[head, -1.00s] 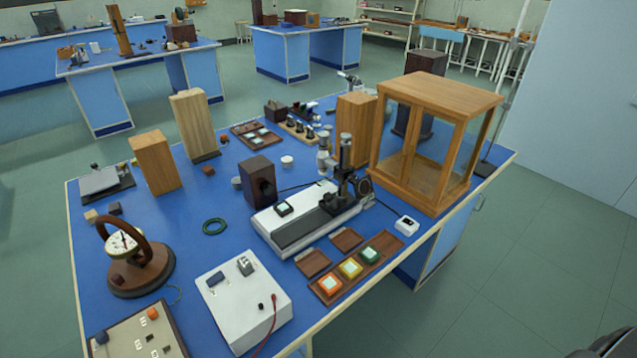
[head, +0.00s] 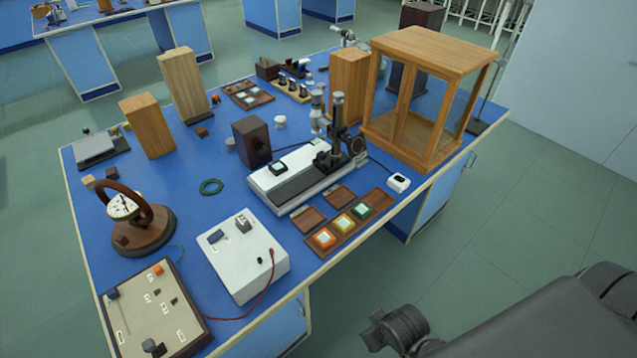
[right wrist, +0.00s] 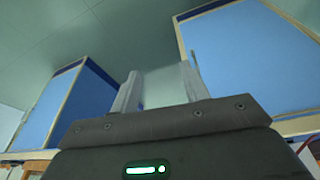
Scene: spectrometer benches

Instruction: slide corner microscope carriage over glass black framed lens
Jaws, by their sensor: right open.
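The microscope carriage (head: 334,155) is dark and stands upright at the right part of a white base with a dark rail (head: 297,186). A small black framed lens (head: 278,168) with a pale glass top lies toward the left part of that base, apart from the carriage. In the right wrist view my right gripper (right wrist: 163,85) is open, with two pale fingers apart and nothing between them. Part of my right arm shows low at the right in the head view, away from the bench. My left gripper is not in view.
A brown tray (head: 308,252) with orange, yellow and green framed pieces lies in front of the base. A wood and glass cabinet (head: 425,50) stands behind right. A white box (head: 245,270) with a red cable sits at the front. Blue bench top (head: 195,230) is bare around a green ring.

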